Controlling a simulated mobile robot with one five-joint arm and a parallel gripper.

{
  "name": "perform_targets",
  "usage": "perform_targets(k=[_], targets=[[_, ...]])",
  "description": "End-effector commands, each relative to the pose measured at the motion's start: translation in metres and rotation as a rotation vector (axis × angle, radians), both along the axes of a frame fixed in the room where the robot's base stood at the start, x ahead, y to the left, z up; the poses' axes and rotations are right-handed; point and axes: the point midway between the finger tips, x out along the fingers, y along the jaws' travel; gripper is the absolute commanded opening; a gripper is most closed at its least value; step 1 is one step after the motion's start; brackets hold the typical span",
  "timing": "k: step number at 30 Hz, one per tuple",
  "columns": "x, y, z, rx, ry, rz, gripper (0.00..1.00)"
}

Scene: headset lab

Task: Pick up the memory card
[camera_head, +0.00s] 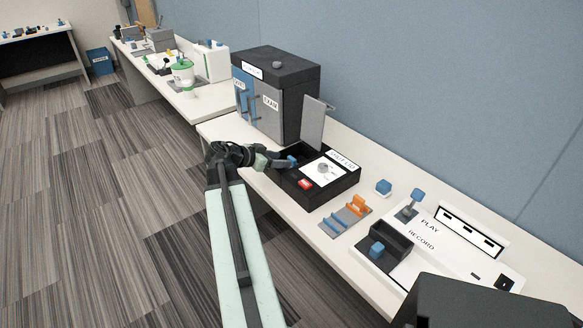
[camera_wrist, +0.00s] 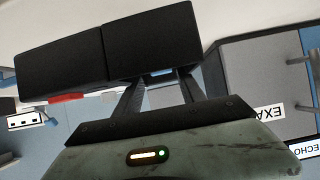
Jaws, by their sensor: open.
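My gripper (camera_head: 284,161) is open, low over the left end of a black open box (camera_head: 322,198) on the bench. A small blue piece (camera_head: 292,160) shows right at its fingertips; I cannot tell whether it lies between them or behind. In the wrist view the two dark fingers (camera_wrist: 160,90) stand apart, and two black blocks hide their tips. A sliver of blue shows between the fingers there. I cannot tell for sure which piece is the memory card. A grey rack (camera_head: 335,226) with blue and orange pieces stands to the right of the box.
A red piece (camera_head: 305,183) and a white labelled panel (camera_head: 324,169) are at the box.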

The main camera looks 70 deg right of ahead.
Motion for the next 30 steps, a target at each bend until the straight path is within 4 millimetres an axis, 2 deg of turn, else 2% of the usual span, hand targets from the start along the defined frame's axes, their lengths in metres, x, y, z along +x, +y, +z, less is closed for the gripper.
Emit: perform_targets(k=[4, 10, 17, 18, 22, 23, 30], targets=[[-0.004, -0.010, -0.007, 0.000, 0.000, -0.001, 0.47], [-0.019, -0.037, -0.024, 0.001, 0.000, -0.002, 0.47], [-0.022, -0.040, -0.023, 0.001, -0.001, 0.000, 0.47], [-0.022, -0.040, -0.023, 0.001, -0.001, 0.000, 0.42], [-0.022, -0.040, -0.022, 0.001, -0.001, 0.000, 0.06], [-0.022, -0.040, -0.022, 0.001, -0.001, 0.000, 0.00], [-0.023, -0.040, -0.022, 0.001, 0.000, -0.001, 0.00]])
